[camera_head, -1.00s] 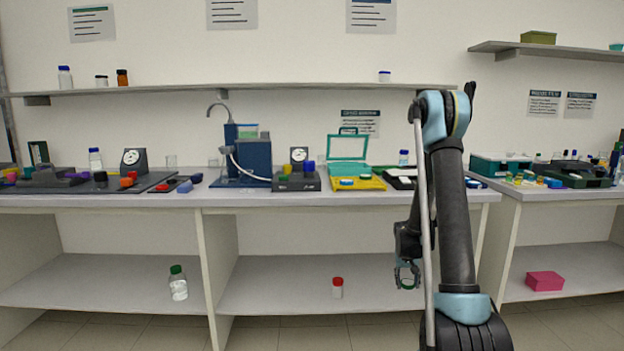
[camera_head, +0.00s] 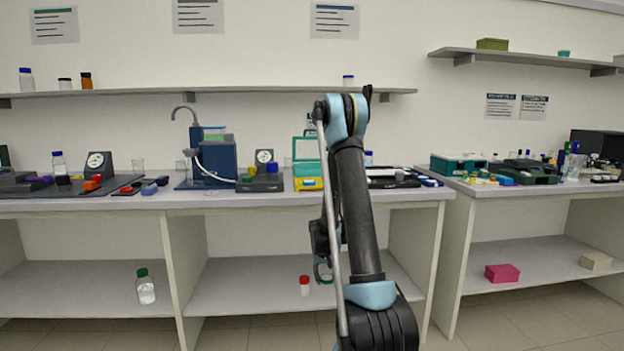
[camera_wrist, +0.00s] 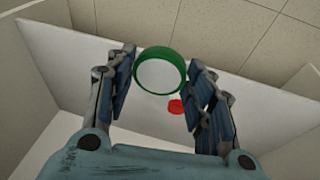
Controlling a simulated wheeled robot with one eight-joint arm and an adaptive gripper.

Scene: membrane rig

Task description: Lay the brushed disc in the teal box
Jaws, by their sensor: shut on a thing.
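My gripper (camera_wrist: 160,85) is shut on a round disc (camera_wrist: 160,74) with a pale grey face and green rim, which I take for the brushed disc. It sits between the fingertips in the wrist view. In the head view my gripper (camera_head: 323,273) hangs below bench height in front of the lower shelf, and only a bit of green shows there. A teal box (camera_head: 447,165) stands on the right-hand bench, well right of my gripper and higher up. Its inside cannot be made out.
A red-capped bottle (camera_head: 304,286) stands on the lower shelf near my gripper; its cap (camera_wrist: 176,106) shows in the wrist view. A yellow case (camera_head: 309,184) with a raised teal frame is on the middle bench.

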